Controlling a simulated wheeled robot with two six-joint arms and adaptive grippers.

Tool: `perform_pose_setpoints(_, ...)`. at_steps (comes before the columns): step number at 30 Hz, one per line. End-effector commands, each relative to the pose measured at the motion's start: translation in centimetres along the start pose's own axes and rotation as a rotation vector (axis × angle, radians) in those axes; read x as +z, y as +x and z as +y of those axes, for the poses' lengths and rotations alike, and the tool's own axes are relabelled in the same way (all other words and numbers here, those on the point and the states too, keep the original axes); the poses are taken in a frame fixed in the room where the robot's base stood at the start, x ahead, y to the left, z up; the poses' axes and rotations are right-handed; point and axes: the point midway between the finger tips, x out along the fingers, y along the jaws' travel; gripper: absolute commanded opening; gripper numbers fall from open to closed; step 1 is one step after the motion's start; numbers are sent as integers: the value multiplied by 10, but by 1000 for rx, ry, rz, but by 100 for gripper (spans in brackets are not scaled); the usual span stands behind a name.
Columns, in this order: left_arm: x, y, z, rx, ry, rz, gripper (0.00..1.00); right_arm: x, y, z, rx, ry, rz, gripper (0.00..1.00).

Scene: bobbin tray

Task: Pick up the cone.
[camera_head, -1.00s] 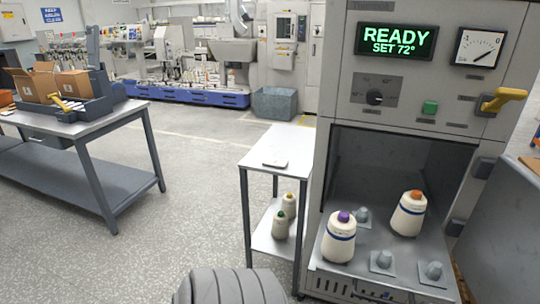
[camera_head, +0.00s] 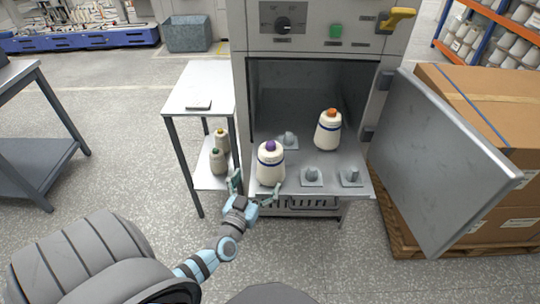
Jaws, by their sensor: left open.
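A cream cone with a purple tip and a blue band (camera_head: 270,165) stands upright at the front left of the machine's tray (camera_head: 330,188). A second cream cone with an orange tip (camera_head: 327,130) stands upright further back and to the right. Contact cannot be told. My right gripper is out of view.
The tray has several empty pegs (camera_head: 311,176). The open machine door (camera_head: 440,160) swings out at the right, beside cardboard boxes on a pallet (camera_head: 400,240). A white side table (camera_head: 200,88) stands left of the machine. The floor in front is clear.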

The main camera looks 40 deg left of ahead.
Motion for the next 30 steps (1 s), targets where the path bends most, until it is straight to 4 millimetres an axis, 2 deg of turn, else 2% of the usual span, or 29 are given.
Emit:
perform_pose_setpoints(7, 3, 64, -1, -3, -3, 8, 95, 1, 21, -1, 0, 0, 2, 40)
perform_pose_setpoints(13, 6, 92, -3, -2, -3, 4, 95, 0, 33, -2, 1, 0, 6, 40)
perform_pose_setpoints(19, 12, 129, -8, -2, -4, 4, 95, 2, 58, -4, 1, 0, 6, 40)
perform_pose_setpoints(22, 9, 137, -8, -2, -3, 3, 95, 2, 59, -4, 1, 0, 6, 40)
perform_pose_setpoints(27, 7, 137, -8, -1, -3, 2, 95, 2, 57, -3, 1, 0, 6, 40)
perform_pose_setpoints(30, 7, 137, -8, -1, -3, 2, 79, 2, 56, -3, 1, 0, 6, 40)
